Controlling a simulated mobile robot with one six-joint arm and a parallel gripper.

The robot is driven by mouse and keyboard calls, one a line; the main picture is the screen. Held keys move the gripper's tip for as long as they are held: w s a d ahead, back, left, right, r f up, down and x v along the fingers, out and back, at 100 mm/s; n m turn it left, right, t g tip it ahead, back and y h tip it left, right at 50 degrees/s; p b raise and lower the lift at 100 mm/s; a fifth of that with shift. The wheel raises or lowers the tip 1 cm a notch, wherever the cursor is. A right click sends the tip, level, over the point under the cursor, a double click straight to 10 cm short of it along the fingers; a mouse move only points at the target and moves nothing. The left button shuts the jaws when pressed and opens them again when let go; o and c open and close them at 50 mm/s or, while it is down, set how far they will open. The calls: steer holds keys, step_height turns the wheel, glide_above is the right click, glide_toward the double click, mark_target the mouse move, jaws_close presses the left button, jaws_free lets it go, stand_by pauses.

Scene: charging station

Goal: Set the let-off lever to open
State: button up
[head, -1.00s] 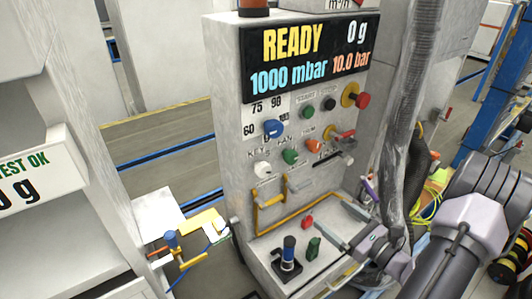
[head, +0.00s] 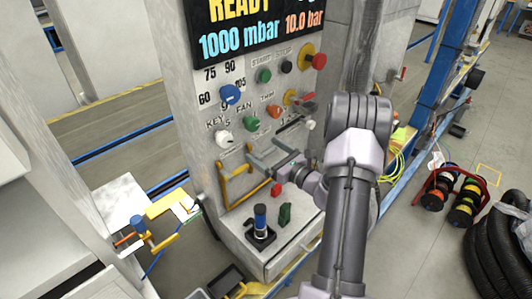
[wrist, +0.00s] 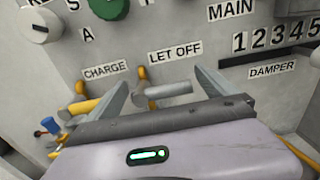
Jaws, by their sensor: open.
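In the wrist view the let-off lever (wrist: 168,91) is a short grey handle on a yellow fitting, below the LET OFF label. It lies across the picture, pointing right. My gripper (wrist: 163,82) is open, with one finger on each side of the let-off lever. I cannot tell whether either finger touches it. In the head view my gripper (head: 260,157) is at the panel's lower front and partly hides the levers.
Above are a white key knob (head: 223,138), a green fan button (head: 251,124) and a blue dial (head: 230,95). Yellow pipe (head: 237,186) runs below the levers.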

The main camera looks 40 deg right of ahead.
steer(key=shift+c, duration=0.3)
steer(key=c, duration=2)
steer(key=m+p, duration=0.1)
steer(key=m, duration=0.1)
steer(key=m+p, duration=0.1)
steer(key=shift+f+m+p, duration=0.4)
steer(key=m+p, duration=0.1)
steer(key=f+m+p, duration=0.1)
steer(key=m, duration=0.1)
steer(key=m+p, duration=0.1)
steer(key=m, duration=0.1)
steer(key=shift+a+f, duration=0.15)
steer(key=shift+f, duration=0.1)
steer(key=shift+s+a+f+m+p, duration=0.1)
steer(key=shift+a+f+m+p, duration=0.35)
steer(key=shift+m, duration=1.05)
steer(key=shift+w+a+f+m+p, duration=0.1)
steer(key=shift+m+p, duration=0.5)
steer(key=shift+m, duration=0.9)
steer(key=shift+s+a+f+m+p, duration=0.1)
steer(key=shift+a+f+m+p, duration=0.3)
steer(key=shift+m, duration=1.1)
steer(key=shift+r, duration=0.15)
